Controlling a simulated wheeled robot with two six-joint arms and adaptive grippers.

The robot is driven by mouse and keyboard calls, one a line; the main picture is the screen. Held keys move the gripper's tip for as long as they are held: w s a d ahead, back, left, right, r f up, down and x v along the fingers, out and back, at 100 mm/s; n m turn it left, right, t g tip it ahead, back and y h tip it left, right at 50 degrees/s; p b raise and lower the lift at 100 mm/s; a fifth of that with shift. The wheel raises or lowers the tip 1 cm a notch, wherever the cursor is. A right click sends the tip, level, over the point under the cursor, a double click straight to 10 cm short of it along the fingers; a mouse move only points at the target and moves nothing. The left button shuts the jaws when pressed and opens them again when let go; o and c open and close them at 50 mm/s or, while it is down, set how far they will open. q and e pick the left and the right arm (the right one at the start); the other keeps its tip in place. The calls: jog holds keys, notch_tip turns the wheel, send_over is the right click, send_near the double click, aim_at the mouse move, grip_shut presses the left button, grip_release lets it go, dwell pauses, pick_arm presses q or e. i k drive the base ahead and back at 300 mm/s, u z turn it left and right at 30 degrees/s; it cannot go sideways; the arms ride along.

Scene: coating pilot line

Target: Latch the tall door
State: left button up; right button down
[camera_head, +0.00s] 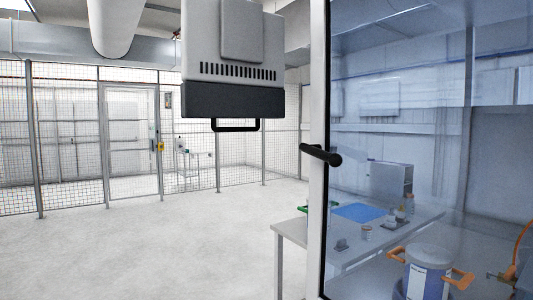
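A tall door (430,130) with a bluish clear pane fills the right side of the head view. Its pale upright frame (317,215) has a black edge strip. A black bar handle (321,155) sticks out from that frame at mid-height. The door's top, bottom and right edge run out of view. I cannot tell from this view whether it is fully closed, and no latch part is clearly visible. Neither of my grippers is in view, and nothing is touching the handle.
A grey vented box (232,58) with a black lower handle hangs up front. Behind the pane stand a white table (290,232) with small items and a white-and-blue drum (428,270) with orange grips. A mesh fence (70,135) with a gate lines the back. Left floor is clear.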

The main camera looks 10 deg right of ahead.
aim_at(334, 159)
jog(key=z, duration=0.15)
jog(key=i, duration=0.95)
jog(key=z, duration=0.55)
